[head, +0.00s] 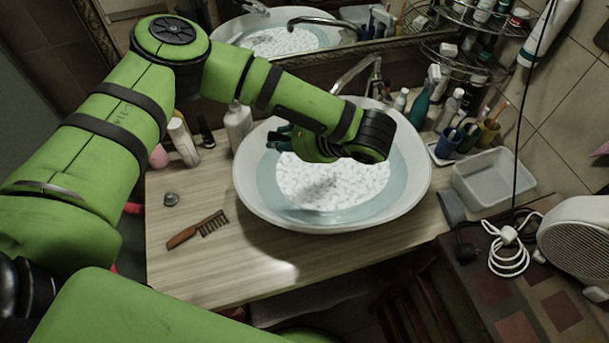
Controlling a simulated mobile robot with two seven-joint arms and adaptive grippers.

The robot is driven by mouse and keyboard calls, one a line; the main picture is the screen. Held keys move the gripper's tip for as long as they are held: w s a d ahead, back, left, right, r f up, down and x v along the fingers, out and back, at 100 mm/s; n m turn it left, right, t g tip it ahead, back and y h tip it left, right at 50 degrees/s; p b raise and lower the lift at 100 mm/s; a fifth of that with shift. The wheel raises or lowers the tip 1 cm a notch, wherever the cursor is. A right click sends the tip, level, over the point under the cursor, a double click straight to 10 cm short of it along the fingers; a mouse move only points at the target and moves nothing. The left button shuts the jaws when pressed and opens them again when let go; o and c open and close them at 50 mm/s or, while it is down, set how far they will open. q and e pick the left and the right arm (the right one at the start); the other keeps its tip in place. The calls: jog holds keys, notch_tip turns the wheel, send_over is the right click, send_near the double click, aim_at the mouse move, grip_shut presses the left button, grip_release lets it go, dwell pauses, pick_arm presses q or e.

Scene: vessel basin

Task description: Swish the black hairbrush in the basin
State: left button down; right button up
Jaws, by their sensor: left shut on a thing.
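The white basin (247,197) stands on the wooden counter and holds water with pale foam or a speckled pattern in its middle. My left arm reaches in from the left, and my left gripper (280,139) is over the back left part of the basin. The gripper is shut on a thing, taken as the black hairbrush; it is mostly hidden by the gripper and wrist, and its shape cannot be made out. Whether it touches the water cannot be told. My right gripper is not in view.
A brown comb (198,230) and a small grey object (171,199) lie on the counter left of the basin. Bottles (238,127) stand behind it. The faucet (357,72) is at the back. A clear tub (493,180) and blue cup (446,141) are at right.

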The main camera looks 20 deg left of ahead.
pick_arm(q)
jog(key=shift+r, duration=0.1)
notch_tip(320, 180, up, 3)
jog(key=shift+f, duration=0.1)
dwell(0.5)
